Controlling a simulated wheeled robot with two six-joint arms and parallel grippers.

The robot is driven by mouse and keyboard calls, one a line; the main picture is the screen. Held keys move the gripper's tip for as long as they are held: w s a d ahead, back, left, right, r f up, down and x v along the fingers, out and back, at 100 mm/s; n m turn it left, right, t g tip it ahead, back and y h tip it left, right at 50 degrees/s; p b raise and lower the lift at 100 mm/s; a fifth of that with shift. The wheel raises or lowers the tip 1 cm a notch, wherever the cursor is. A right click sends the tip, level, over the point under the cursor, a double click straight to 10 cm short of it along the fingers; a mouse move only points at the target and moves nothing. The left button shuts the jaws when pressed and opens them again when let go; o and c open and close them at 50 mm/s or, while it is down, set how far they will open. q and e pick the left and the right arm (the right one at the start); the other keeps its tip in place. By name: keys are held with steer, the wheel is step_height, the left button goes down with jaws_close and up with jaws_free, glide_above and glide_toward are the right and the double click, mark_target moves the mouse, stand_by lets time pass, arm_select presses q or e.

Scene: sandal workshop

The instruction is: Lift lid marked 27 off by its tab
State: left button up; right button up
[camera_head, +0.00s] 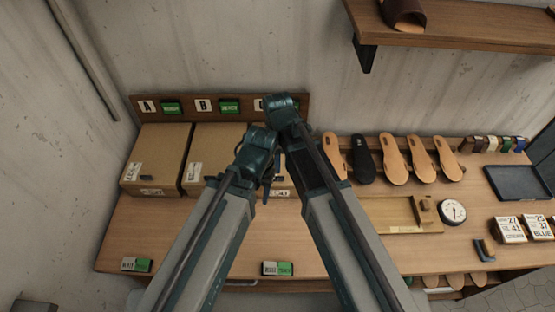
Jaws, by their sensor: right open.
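Three brown lidded boxes stand in a row at the back left of the bench: the left box (157,158), the middle box (212,150) and the right box, mostly hidden by my arms. White labels sit on the lids and fronts, too small to read, so I cannot tell which lid is marked 27. A small dark tab (147,177) shows on the left lid. My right gripper (273,172) is open in front of the right box; I cannot tell whether it touches anything. My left gripper (262,142) is beside it, its fingers not clear.
A letter board (190,104) runs behind the boxes. Sandal soles (394,160), a dial gauge (453,212), a dark tray (517,183) and number cards (509,230) lie to the right. A shelf (460,22) juts out above. The bench front at left is mostly clear.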

mark_target(278, 177)
step_height(278, 177, down, 8)
steer(key=b, duration=0.6)
steer(key=shift+b, duration=0.35)
steer(key=shift+r, duration=0.1)
jaws_close()
stand_by(1.2)
steer(key=shift+r, duration=0.1)
steer(key=shift+r+p, duration=1.05)
steer(key=shift+p, duration=0.15)
